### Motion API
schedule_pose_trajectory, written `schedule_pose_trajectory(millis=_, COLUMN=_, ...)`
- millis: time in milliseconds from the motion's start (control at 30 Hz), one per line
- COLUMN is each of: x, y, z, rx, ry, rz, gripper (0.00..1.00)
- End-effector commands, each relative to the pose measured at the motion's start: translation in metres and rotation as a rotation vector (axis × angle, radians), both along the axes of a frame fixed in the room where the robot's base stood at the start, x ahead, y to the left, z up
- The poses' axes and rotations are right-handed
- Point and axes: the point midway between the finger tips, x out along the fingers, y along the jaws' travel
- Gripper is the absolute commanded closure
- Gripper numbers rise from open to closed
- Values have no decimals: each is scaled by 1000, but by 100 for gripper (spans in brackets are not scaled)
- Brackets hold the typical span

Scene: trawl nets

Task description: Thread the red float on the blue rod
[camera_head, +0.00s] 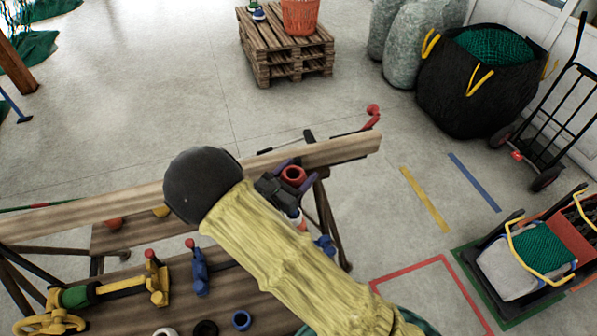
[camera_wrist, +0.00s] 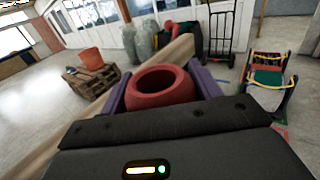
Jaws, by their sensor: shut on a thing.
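The red float (camera_head: 293,174) is a thick ring with a round hole facing up. My gripper (camera_head: 292,176) is shut on it, above the near side of the wooden beam. In the wrist view the float (camera_wrist: 161,88) sits between the two purple fingers of my gripper (camera_wrist: 162,86). I cannot make out the blue rod for certain. A blue part (camera_head: 325,245) shows just right of my arm, mostly hidden by it. A blue clamp-like piece (camera_head: 200,272) with a red knob is on the bench, left of my arm.
A long wooden beam (camera_head: 90,212) crosses behind the bench. A red piece (camera_head: 373,112) stands near the beam's right end. Open floor lies beyond.

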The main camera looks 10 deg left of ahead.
Motion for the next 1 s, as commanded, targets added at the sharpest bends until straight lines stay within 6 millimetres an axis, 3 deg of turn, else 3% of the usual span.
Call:
schedule_pose_trajectory(millis=367, x=-1, y=2, z=-3, rx=1, ry=0, rz=4, gripper=60)
schedule_pose_trajectory(millis=400, x=-1, y=2, z=-3, rx=1, ry=0, rz=5, gripper=35)
schedule_pose_trajectory(millis=533, x=-1, y=3, z=-3, rx=1, ry=0, rz=5, gripper=11)
schedule_pose_trajectory(millis=867, x=-3, y=4, z=-4, rx=1, ry=0, rz=6, gripper=11)
schedule_pose_trajectory(millis=1000, x=-13, y=11, z=-5, rx=4, ry=0, rz=10, gripper=11)
